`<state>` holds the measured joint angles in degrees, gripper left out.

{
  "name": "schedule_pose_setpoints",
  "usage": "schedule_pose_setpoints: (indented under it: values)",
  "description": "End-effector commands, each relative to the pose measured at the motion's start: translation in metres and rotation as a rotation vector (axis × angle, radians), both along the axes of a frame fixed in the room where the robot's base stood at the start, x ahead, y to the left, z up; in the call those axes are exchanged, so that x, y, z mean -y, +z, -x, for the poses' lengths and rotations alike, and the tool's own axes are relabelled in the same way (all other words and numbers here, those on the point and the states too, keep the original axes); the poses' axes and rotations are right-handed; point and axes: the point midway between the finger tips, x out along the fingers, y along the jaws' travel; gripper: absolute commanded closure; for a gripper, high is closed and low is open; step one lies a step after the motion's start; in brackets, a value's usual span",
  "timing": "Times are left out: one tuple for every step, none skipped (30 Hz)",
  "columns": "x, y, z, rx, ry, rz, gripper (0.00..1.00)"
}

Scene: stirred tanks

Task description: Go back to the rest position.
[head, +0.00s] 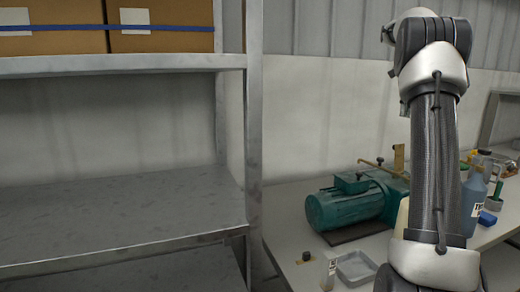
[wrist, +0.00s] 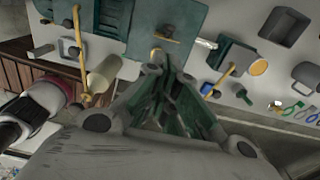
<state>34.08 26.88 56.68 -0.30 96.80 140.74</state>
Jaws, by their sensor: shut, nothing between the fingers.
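My gripper (wrist: 165,70) is shut and empty in the wrist view, with its fingertips together. A teal machine (wrist: 198,22) lies beyond the fingertips in that view; I cannot tell how large the gap is. In the head view my arm rises on the right side, in front of the workbench (head: 300,215). Its upper joint is at the top of the picture, and my gripper cannot be made out there. The teal motor and pump unit (head: 345,208) stands on the bench to the left of my arm.
A metal shelf (head: 110,215) with cardboard boxes (head: 160,18) on top fills the left. A grey tray (head: 357,267) lies at the bench front. A blue bottle (head: 472,203) stands right of my arm.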

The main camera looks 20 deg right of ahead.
Motion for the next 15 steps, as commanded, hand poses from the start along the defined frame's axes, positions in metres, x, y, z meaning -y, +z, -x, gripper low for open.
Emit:
schedule_pose_setpoints:
  values:
    - [-0.004, 0.002, 0.0, 0.002, 0.019, 0.002, 1.0]
    - [-0.008, 0.004, 0.001, 0.005, 0.044, 0.003, 1.0]
    - [-0.017, 0.006, 0.002, 0.011, 0.095, 0.006, 1.0]
    - [-0.025, 0.01, 0.003, 0.017, 0.148, 0.011, 1.0]
    - [-0.036, 0.013, 0.005, 0.024, 0.217, 0.016, 1.0]
    - [-0.053, 0.017, 0.009, 0.036, 0.326, 0.026, 1.0]
    - [-0.068, 0.02, 0.013, 0.043, 0.423, 0.034, 1.0]
    - [-0.084, 0.022, 0.019, 0.052, 0.527, 0.043, 1.0]
    - [-0.106, 0.024, 0.028, 0.064, 0.68, 0.059, 1.0]
    - [-0.123, 0.025, 0.035, 0.073, 0.798, 0.072, 1.0]
    - [-0.139, 0.024, 0.044, 0.08, 0.917, 0.087, 1.0]
    - [-0.16, 0.022, 0.056, 0.09, 1.074, 0.107, 1.0]
    - [-0.175, 0.02, 0.066, 0.097, 1.191, 0.124, 1.0]
    - [-0.189, 0.016, 0.076, 0.101, 1.309, 0.141, 1.0]
    - [-0.207, 0.01, 0.091, 0.106, 1.465, 0.166, 1.0]
